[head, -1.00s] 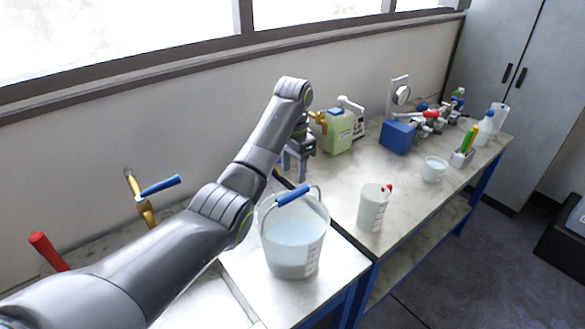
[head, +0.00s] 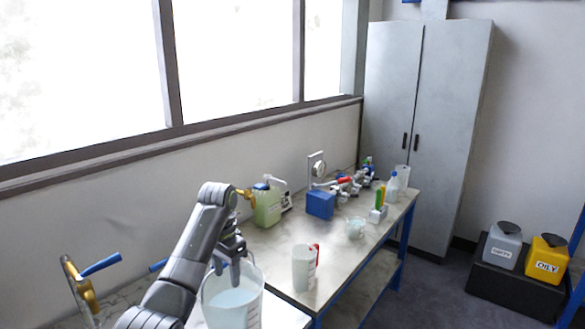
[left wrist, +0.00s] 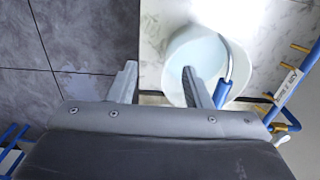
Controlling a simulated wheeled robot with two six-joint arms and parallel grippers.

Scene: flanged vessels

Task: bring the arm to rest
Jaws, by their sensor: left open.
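My left arm reaches in from the left in the head view. Its gripper (head: 230,262) points down over the translucent bucket (head: 233,304), which holds pale liquid and stands on the near bench. I cannot tell whether the finger touches the bucket. My right gripper is in neither view.
A white jug with a red handle (head: 304,268) stands on the bench right of the bucket. Behind are a green canister (head: 267,206), a blue box (head: 320,204) and a small beaker (head: 355,228).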

